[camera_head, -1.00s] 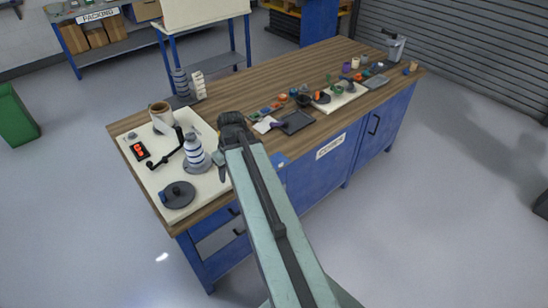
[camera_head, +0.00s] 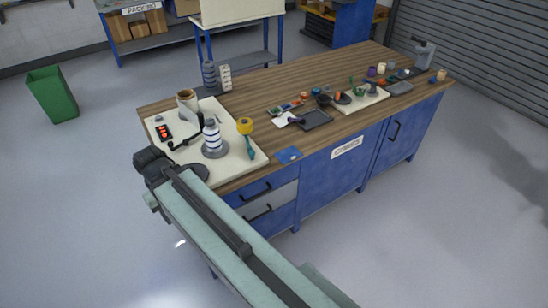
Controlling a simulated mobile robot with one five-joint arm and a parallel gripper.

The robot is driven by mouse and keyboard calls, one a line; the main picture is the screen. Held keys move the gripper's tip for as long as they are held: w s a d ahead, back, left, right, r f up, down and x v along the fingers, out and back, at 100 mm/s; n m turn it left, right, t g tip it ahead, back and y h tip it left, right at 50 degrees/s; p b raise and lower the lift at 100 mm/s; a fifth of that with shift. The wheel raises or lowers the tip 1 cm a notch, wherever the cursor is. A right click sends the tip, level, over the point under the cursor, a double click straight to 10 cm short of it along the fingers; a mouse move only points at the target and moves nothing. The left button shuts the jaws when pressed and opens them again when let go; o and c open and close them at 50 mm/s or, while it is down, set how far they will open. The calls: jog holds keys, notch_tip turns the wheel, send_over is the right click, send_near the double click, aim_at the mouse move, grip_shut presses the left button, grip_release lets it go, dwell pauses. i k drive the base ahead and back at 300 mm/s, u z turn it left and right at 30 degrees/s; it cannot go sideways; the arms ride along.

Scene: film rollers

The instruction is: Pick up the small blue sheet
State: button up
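The small blue sheet (camera_head: 288,155) lies flat on the wooden workbench top, close to its front edge. It is to the right of the cream board and in front of a dark tray. Nothing covers it. My arm reaches up from the lower right to a dark joint at the bench's front left corner, well left of the sheet. My gripper's fingers do not show, so nothing can be said of their opening.
The dark tray (camera_head: 316,119) lies behind the sheet. Bare wood surrounds the sheet's left side.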

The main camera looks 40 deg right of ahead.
aim_at(287, 155)
jog(key=u, duration=2.75)
jog(key=k, duration=2)
jog(key=z, duration=0.25)
